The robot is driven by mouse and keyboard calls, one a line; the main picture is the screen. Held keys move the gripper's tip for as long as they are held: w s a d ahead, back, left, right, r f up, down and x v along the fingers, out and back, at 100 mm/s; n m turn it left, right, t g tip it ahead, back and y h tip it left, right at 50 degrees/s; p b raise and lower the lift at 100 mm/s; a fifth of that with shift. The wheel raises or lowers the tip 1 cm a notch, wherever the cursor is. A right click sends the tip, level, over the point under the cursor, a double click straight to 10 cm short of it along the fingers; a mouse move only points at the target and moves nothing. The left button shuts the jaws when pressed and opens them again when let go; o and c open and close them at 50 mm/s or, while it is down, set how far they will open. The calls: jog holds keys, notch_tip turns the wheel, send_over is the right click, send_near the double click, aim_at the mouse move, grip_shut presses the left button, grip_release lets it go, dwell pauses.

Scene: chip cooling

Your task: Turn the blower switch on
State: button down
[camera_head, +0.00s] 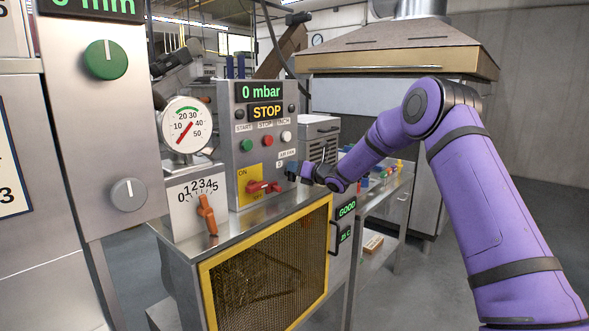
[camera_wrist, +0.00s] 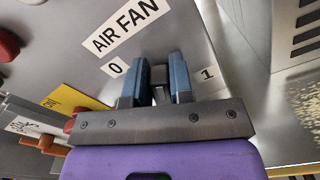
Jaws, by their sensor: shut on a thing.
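The blower switch (camera_wrist: 160,94) is a small dark knob below the AIR FAN label (camera_wrist: 125,28) in the wrist view, between the marks 0 and 1. My gripper (camera_wrist: 161,80) has its two blue fingers on either side of the knob and is shut on it. In the head view my gripper (camera_head: 291,170) is at the right edge of the grey control panel (camera_head: 236,160), under its AIR FAN label. The knob is hidden there. Its exact pointing is hard to tell, as the fingers cover most of it.
The panel displays read 0 mbar (camera_head: 261,91) and STOP (camera_head: 266,111). Left of my gripper are a red handle (camera_head: 264,187) on a yellow plate, an orange lever (camera_head: 207,214) and a round gauge (camera_head: 186,125). A yellow-framed mesh guard (camera_head: 265,270) lies below.

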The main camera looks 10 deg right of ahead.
jog(key=m, duration=0.4)
jog(key=d+f+m, duration=0.1)
jog(key=m, duration=0.1)
jog(key=shift+w+m, duration=0.3)
jog(key=m, duration=0.3)
jog(key=shift+w+d+f, duration=0.1)
jog(key=shift+d+f, duration=0.05)
jog(key=shift+f, duration=0.1)
jog(key=shift+f+m, duration=0.15)
jog(key=shift+m, duration=0.75)
jog(key=shift+f+m, duration=0.15)
jog(key=shift+m, duration=0.75)
jog(key=c, duration=1)
grip_release()
jog(key=v, duration=1)
jog(key=shift+s+d, duration=0.2)
jog(key=shift+s, duration=0.15)
